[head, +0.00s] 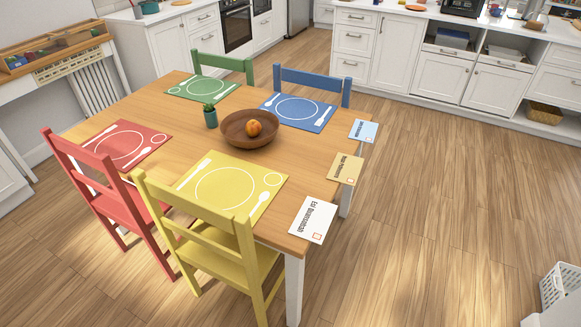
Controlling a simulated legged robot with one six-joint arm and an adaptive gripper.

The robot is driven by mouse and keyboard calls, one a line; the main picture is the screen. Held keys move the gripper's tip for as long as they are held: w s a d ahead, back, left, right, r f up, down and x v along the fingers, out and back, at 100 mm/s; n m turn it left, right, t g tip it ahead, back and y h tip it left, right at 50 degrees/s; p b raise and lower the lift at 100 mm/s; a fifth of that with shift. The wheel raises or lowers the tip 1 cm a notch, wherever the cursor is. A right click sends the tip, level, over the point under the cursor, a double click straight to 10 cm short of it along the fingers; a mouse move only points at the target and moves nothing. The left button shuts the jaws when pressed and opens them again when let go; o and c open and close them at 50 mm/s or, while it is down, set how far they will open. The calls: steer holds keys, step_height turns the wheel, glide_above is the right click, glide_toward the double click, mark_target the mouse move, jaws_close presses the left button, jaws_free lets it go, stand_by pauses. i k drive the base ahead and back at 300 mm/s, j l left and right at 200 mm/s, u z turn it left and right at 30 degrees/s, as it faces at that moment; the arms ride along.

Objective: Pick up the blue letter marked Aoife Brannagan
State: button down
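The blue letter (363,131) is a small pale-blue envelope at the table's right edge, near the far corner. It partly sticks out past the edge. Dark writing runs across it, too small to read with certainty. A tan letter (345,169) and a white letter (312,219) lie nearer along the same edge, also sticking out. Each has writing and a small red-outlined square. The wooden table (290,170) carries all three, apart from each other. My gripper is not in view.
A wooden bowl with fruit (250,128) and a potted cactus (210,117) stand mid-table. Red (110,195), yellow (215,240), green (225,65) and blue (312,80) chairs surround it. Open floor (440,200) lies right of the table; a white basket (560,284) stands far right.

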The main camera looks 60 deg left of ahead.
mark_target(363, 131)
steer(key=j+u, duration=0.2)
steer(key=u, duration=1.25)
steer(key=i+j+u, duration=0.3)
steer(key=i+j, duration=0.25)
